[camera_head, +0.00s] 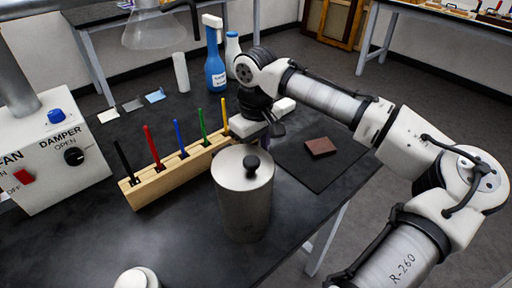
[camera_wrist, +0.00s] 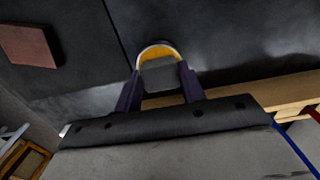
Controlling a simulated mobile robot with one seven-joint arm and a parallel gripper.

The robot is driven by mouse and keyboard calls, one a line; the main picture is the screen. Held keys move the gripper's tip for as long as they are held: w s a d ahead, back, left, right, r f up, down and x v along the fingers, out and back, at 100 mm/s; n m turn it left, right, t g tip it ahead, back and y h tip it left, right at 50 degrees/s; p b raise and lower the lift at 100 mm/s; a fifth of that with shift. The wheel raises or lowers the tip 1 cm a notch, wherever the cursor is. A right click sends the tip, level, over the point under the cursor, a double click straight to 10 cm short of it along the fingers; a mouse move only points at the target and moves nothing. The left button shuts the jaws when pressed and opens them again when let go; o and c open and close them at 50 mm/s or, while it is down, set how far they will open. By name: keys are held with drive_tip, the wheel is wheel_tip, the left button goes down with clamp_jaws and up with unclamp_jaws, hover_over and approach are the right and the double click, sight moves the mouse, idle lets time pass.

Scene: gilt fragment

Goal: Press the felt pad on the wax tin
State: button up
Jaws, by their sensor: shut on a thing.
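In the wrist view my gripper (camera_wrist: 159,88) has its two dark purple fingers shut on a grey felt pad (camera_wrist: 158,73). The wax tin (camera_wrist: 143,53) is round with a pale rim and orange-yellow wax, and lies right at the pad. The pad covers the tin's near part; I cannot tell whether it touches the wax. In the head view my gripper (camera_head: 266,145) points down to the bench behind the steel canister. The tin and pad are hidden there.
The steel canister (camera_head: 242,195) with a black knob stands close before my gripper. A wooden rack (camera_head: 165,180) with several coloured tools is to its left. A brown block (camera_head: 320,147) lies on a dark mat (camera_head: 321,172) at right. A blue bottle (camera_head: 215,72) stands behind.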

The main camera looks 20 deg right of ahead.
drive_tip(key=shift+r+p, duration=3.25)
drive_tip(key=shift+r, duration=0.2)
